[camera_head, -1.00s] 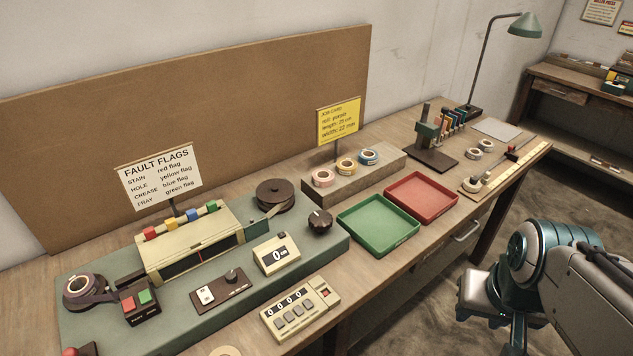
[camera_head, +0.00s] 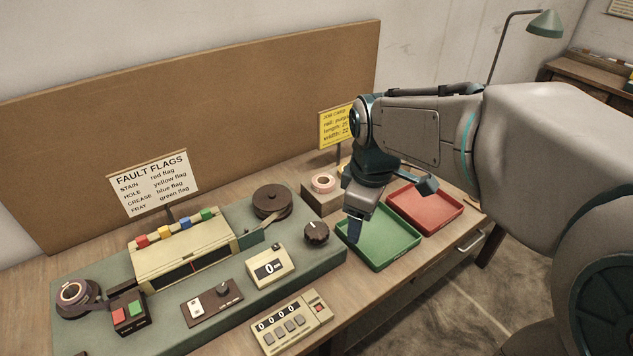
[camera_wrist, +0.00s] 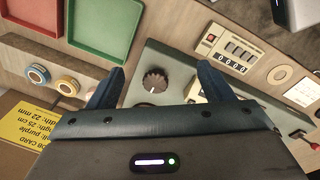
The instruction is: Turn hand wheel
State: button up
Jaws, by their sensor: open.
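The hand wheel (camera_head: 316,233) looks to be the dark round knob with a pale mark, at the right end of the green machine base. In the wrist view the same knob (camera_wrist: 155,81) appears between and beyond my fingertips. My gripper (camera_wrist: 160,68) is open and empty, its two blue-grey fingers spread wider than the knob. In the head view one finger hangs just right of the knob, over the left edge of the green tray. The fingers look apart from the knob. The head view partly hides the far finger.
The green tray (camera_head: 409,240) and red tray (camera_head: 456,212) lie right of the machine. A dark reel (camera_head: 272,201) stands behind the knob. A small counter box (camera_head: 271,268) and a keyed counter (camera_head: 292,322) are nearby. The job card (camera_head: 333,121) stands behind.

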aim_at(317, 229)
jog(key=w+a+n+g+p, duration=0.1)
jog(key=w+a+n+p, duration=0.1)
jog(key=w+a+n, duration=0.85)
jog(key=shift+n, duration=0.85)
jog(key=f, duration=0.4)
jog(key=s+d+f+p, duration=0.1)
jog(key=f, duration=0.3)
jog(key=s+d+f, duration=0.1)
jog(key=f, duration=0.4)
jog(key=c, duration=1)
